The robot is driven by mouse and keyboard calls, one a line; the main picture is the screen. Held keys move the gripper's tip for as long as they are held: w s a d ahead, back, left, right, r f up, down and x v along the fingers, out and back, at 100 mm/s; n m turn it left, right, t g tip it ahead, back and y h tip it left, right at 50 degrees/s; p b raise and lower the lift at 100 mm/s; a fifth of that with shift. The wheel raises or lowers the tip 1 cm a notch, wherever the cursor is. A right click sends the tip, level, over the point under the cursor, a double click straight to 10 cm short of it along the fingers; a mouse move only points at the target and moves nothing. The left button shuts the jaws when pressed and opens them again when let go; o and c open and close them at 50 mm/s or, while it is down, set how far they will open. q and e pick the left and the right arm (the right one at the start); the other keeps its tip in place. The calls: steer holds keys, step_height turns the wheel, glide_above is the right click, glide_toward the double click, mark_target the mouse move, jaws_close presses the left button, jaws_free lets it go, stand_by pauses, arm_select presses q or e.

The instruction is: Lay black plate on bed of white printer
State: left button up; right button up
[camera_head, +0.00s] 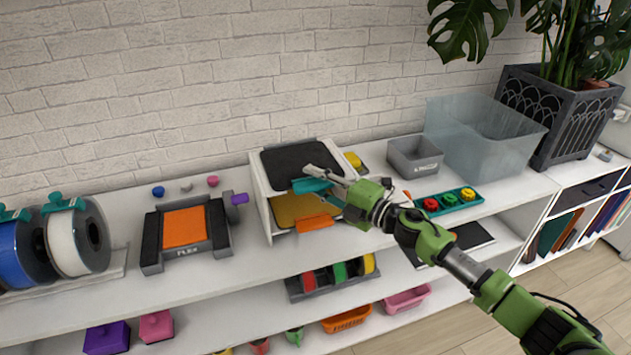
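The white printer (258,203) is an open-fronted box on the shelf top against the brick wall. A black plate (298,157) lies flat at its top. A teal tab (307,186) shows at the plate's front edge. Inside, lower down, is a gold plate (288,208) with an orange tab (315,223) sticking out in front. My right gripper (318,175) is at the teal tab, its grey fingers over and beside it. I cannot tell whether they are closed on it. My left gripper is out of view.
A dark printer with an orange bed (185,227) stands to the left, beside filament spools (75,240). To the right are a grey bin (415,157), a clear bin (480,135), a teal tray (428,211) and a planter (560,115). Another dark flat item (472,236) lies lower.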

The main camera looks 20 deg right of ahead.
steer(key=shift+f+b, duration=0.15)
steer(key=shift+b, duration=0.15)
steer(key=b+v, duration=0.3)
steer(key=v, duration=1)
steer(key=shift+s, duration=0.4)
steer(key=shift+d, duration=0.15)
